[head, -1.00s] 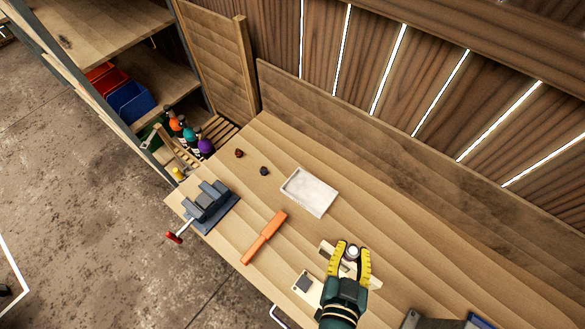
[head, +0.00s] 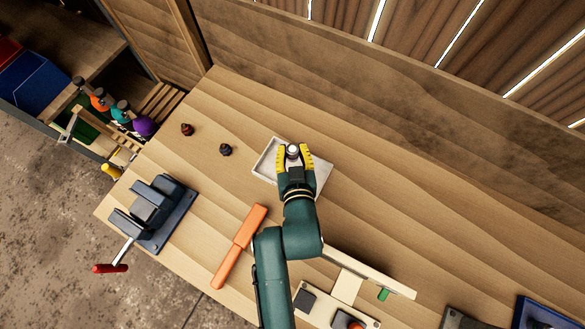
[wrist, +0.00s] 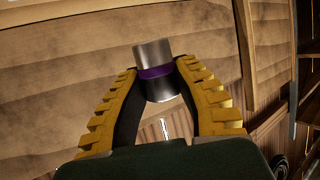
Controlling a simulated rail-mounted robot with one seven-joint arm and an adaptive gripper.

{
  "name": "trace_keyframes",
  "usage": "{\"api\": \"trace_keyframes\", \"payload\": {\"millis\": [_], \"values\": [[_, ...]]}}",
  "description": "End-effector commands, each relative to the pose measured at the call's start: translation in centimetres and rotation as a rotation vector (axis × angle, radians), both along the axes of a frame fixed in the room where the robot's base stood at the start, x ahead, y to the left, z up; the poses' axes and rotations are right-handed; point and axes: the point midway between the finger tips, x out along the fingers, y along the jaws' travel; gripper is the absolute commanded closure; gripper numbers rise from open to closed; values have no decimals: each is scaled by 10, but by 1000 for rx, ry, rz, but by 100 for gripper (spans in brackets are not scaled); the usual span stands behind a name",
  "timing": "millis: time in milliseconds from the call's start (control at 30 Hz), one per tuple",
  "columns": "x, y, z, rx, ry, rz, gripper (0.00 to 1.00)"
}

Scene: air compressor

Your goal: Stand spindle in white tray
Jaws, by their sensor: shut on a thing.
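The white tray (head: 263,165) lies on the workbench, partly hidden under my gripper and arm. My gripper (head: 293,157) is over the tray in the head view, its yellow fingers shut on the spindle (head: 292,150). In the wrist view the spindle (wrist: 154,70) is a silver cylinder with a purple band and a darker lower part, held between the fingertips (wrist: 157,84). It looks close to upright there. I cannot tell whether its lower end touches the tray floor.
A grey vise (head: 154,211) sits at the bench's left edge. Two small dark knobs, one brown (head: 187,129) and one black (head: 225,149), stand left of the tray.

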Motion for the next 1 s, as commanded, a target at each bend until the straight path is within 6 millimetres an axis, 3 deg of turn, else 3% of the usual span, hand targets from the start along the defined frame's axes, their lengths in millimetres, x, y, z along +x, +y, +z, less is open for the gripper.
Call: {"api": "trace_keyframes", "payload": {"millis": [100,467,1000], "values": [[0,0,-29,-1,4,0,100],[0,0,-81,-1,1,0,100],[-1,0,-93,-1,2,1,100]]}}
